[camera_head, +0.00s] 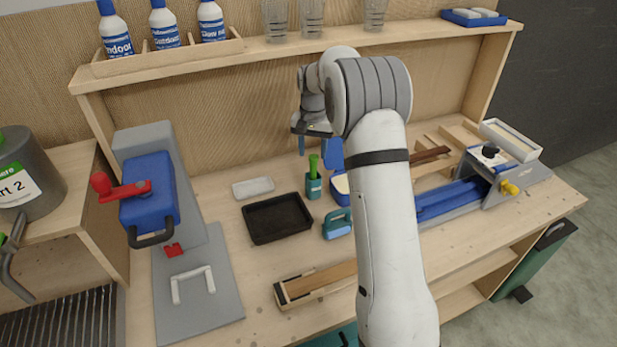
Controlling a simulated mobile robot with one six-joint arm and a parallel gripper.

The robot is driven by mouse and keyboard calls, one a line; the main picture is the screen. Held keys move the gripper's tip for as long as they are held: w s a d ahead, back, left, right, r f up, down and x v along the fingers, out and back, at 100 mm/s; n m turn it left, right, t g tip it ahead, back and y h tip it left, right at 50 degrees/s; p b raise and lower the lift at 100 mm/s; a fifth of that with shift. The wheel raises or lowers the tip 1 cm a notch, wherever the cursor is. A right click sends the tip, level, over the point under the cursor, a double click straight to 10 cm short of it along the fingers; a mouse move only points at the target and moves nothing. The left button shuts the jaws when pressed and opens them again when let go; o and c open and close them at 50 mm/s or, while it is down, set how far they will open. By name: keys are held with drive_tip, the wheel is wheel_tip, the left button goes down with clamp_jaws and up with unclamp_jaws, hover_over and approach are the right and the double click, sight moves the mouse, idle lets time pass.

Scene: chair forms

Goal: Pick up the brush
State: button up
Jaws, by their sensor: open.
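A green upright handle (313,163), which looks like the brush, stands in a small teal holder (314,187) on the workbench. Its lower end is hidden in the holder. My gripper (317,151) is open, with its blue fingers pointing down. In the picture the fingers are just above and to either side of the green handle. I cannot tell how far behind or in front of it they are. The gripper looks empty.
A black tray (277,218) and a blue handled block (337,224) stand near the holder. A blue clamp-like machine (150,200) is at left and a vise (490,170) at right. A shelf (300,40) with bottles and glasses runs above. My arm hides part of the bench.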

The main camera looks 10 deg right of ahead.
sight(314, 157)
drive_tip(key=f+p, duration=0.1)
drive_tip(key=f, duration=0.4)
drive_tip(key=shift+s+d+p, duration=0.1)
drive_tip(key=shift+s+p, duration=0.1)
drive_tip(key=shift+p, duration=0.15)
drive_tip(key=shift+c, duration=0.4)
clamp_jaws()
